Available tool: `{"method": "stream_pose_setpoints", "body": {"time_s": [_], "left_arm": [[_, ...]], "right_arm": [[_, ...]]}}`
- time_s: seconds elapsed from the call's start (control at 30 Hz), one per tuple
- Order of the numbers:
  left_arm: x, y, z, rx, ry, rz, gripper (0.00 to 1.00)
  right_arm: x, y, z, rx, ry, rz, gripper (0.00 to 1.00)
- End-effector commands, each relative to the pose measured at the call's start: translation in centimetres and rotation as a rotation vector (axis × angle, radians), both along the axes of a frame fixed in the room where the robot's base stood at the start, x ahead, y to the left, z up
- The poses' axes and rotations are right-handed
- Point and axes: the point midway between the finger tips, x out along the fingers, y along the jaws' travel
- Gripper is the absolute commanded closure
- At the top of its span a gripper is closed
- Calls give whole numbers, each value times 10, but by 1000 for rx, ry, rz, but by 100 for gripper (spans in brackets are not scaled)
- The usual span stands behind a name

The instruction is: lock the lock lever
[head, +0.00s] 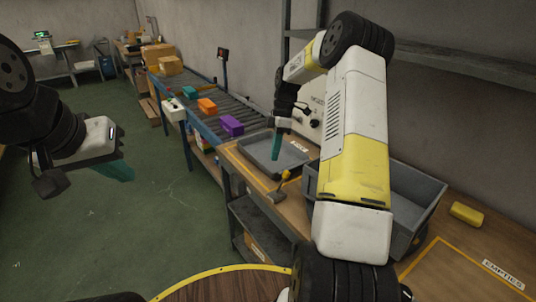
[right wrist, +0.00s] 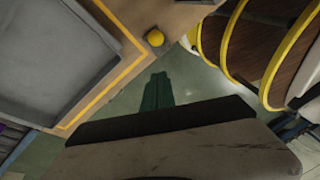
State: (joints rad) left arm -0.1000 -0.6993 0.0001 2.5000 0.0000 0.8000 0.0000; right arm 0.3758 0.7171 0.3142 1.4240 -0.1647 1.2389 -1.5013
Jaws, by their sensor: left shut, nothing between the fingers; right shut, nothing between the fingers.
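The lock lever (head: 282,185) stands at the front edge of the workbench in the head view, with a yellow knob on top and a grey base. Its yellow knob also shows near the top of the right wrist view (right wrist: 155,38). My left gripper (head: 120,171) is shut and empty over the green floor, far from the lever.
A shallow grey tray (head: 257,160) lies behind the lever inside a yellow outline. A deeper grey bin (head: 418,192) stands to the right, partly hidden by my right arm. A yellow object (head: 466,214) lies farther right. A roller conveyor (head: 203,92) carries several coloured boxes.

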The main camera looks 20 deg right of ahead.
Motion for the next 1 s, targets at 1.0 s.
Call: {"method": "stream_pose_setpoints", "body": {"time_s": [1.0], "left_arm": [[0, 0, 0, 0, -1, 0, 100]], "right_arm": [[4, -7, 95, -41, -28, -65, 100]]}}
